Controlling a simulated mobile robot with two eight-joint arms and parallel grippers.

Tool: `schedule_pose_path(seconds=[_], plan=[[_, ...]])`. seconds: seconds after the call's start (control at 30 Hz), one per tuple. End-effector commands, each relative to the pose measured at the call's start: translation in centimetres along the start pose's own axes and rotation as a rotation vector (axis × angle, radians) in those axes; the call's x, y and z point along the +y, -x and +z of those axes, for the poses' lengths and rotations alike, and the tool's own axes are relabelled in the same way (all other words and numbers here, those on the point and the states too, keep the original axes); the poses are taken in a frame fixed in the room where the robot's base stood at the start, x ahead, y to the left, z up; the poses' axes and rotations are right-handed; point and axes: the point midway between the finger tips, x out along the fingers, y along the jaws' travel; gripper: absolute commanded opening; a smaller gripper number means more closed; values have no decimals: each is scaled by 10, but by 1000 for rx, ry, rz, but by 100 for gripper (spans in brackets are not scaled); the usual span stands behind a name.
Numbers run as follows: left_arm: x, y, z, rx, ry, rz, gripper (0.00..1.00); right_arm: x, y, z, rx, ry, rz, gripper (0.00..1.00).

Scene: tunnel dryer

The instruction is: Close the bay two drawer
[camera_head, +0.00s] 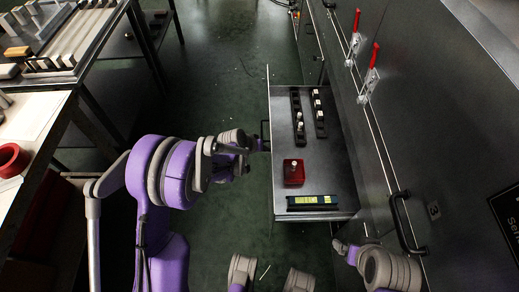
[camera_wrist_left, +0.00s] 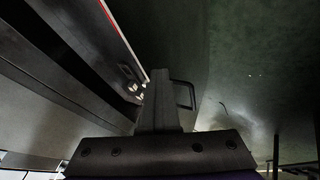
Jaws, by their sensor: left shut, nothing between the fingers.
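The open drawer (camera_head: 308,165) sticks out to the left from the dark cabinet wall on the right. Its front panel is edge-on at the left, with a black handle (camera_head: 265,135) on its outer face. My left gripper (camera_head: 259,145) is at the front panel beside the handle, shut and empty. In the left wrist view the shut fingers (camera_wrist_left: 160,92) stand close beside the handle (camera_wrist_left: 191,96); I cannot tell whether they touch. A small part of my right gripper (camera_head: 341,245) shows near the drawer's near right corner; its fingers are not clear.
The drawer holds two black racks (camera_head: 297,118) with white pieces, a red block (camera_head: 293,172) and a black-and-yellow item (camera_head: 312,201). Workbenches stand left; green floor (camera_head: 225,60) lies between.

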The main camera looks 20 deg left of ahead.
Motion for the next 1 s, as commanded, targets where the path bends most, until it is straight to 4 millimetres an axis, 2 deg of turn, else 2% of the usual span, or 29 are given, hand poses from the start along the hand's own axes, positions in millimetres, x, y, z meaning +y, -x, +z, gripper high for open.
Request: schedule_pose_path(seconds=[0.03,0.6,0.8,1.0], plan=[[14,-7,1,-3,-3,8,0,0,-2,1,-1,0,0,94],[148,-78,2,-4,-5,8,0,0,-18,5,-6,0,0,94],[186,-98,2,-3,-3,7,0,0,-20,6,-7,0,0,94],[210,-111,1,-2,-1,5,0,0,-22,6,-7,0,0,94]])
